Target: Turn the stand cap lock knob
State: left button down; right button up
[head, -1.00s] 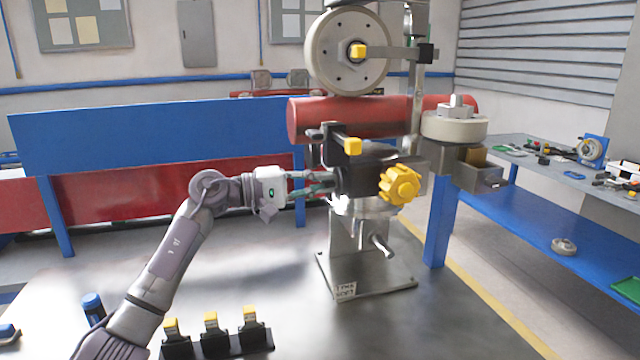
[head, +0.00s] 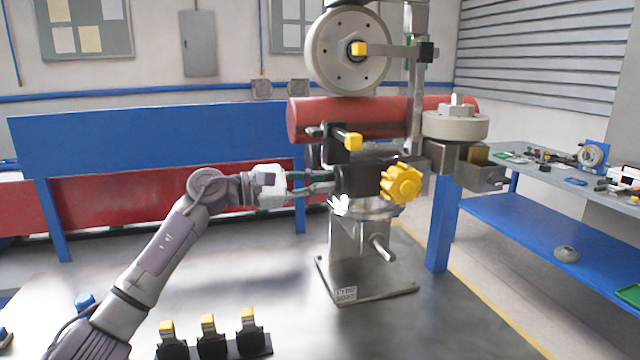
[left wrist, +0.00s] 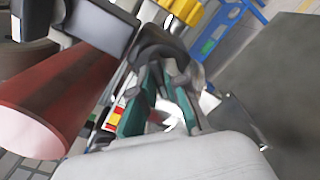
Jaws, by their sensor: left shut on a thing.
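The metal stand (head: 347,240) stands upright on its square base plate on the table. My left gripper (head: 330,182) reaches in from the left, level with the dark head on top of the stand. Its fingers are shut on a small dark part at the left side of that head, which looks like the stand cap lock knob. The fingers hide most of it. In the left wrist view, the fingers (left wrist: 168,88) close in front of a dark rounded part (left wrist: 165,45). A large yellow lobed knob (head: 401,185) sits at the front right of the head, apart from my gripper. My right gripper is not in view.
A red cylinder (head: 375,118) lies behind the stand, with a grey wheel (head: 325,52) above it. A yellow-tipped black clamp (head: 352,141) sits just above my gripper. Several yellow-topped black pieces (head: 208,335) stand at the table's front. The table's middle is clear.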

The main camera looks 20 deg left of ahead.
pick_arm(q)
jog(key=n+p, duration=0.2)
jog(key=n, duration=0.6)
jog(key=shift+n+p, duration=0.3)
dwell(0.5)
jog(key=c, duration=1.2)
grip_release()
jog(key=v, duration=1.2)
